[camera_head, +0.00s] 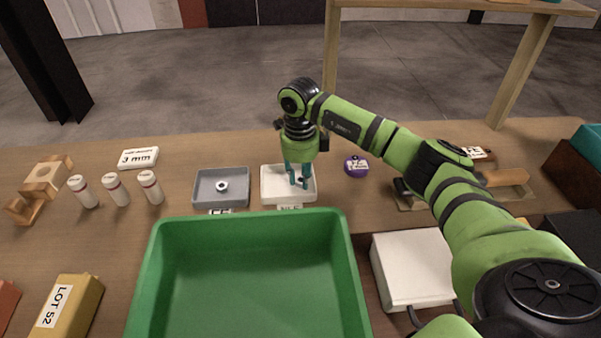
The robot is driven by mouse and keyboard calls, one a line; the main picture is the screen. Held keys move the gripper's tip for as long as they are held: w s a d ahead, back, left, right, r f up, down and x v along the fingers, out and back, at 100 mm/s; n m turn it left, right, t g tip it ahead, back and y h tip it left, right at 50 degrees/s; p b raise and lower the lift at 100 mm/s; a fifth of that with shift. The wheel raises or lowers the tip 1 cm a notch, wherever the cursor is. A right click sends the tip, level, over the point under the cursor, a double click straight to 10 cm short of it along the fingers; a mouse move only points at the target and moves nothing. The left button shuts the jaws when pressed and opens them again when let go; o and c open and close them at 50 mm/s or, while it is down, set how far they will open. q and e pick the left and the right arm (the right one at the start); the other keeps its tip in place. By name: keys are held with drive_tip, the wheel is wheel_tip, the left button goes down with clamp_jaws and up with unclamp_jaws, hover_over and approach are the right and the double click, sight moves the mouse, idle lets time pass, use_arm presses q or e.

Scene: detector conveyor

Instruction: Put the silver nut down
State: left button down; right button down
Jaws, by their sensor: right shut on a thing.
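My right gripper (299,184) points down into the white tray (274,196). Its teal fingers are shut on a small dark-looking piece (304,181), taken to be the silver nut. It is mostly hidden between the fingertips, low over the tray floor; I cannot tell whether it touches the floor. A second small ring-shaped nut (221,186), pale with a dark hole, lies in the grey tray (236,199) to the left. My left gripper is not in view.
A large green bin (250,220) stands in front of the trays. White bottles (116,190) and a "3 mm" sign (138,158) stand to the left. A purple round object (356,166) is right of the white tray. A white box (412,270) is at right front.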

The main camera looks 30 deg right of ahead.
sight(300, 180)
drive_tip(key=c, duration=1)
unclamp_jaws()
drive_tip(key=shift+f, duration=0.15)
drive_tip(key=shift+c, duration=0.2)
drive_tip(key=shift+r, duration=0.4)
wheel_tip(300, 180, up, 12)
drive_tip(key=b, duration=0.2)
drive_tip(key=shift+a+f, duration=0.15)
drive_tip(key=shift+f, duration=0.05)
drive_tip(key=shift+f, duration=0.1)
